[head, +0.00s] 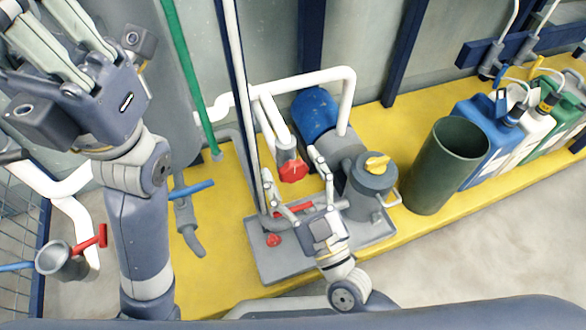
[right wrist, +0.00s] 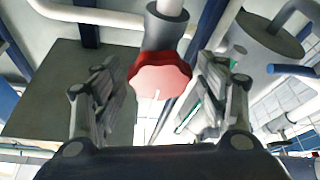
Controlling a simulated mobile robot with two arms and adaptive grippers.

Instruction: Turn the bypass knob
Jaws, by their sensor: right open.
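A red lobed knob (head: 293,170) sits on the end of a white pipe with a grey collar, left of the blue pump motor; I take it to be the bypass knob. My right gripper (head: 292,164) reaches up from below with its fingers spread on either side of this knob. In the right wrist view the red knob (right wrist: 160,76) lies between the two open fingers (right wrist: 158,92), close to both; I cannot tell whether either touches. My left gripper (head: 62,25) is raised at the upper left, its fingertips cut off by the frame.
A grey filter housing with a yellow knob (head: 377,163) stands right of my right gripper. A small red knob (head: 273,240) is on the grey base plate. A dark green cylinder (head: 446,165) and several jugs stand farther right. A thin upright pole (head: 240,90) passes close left.

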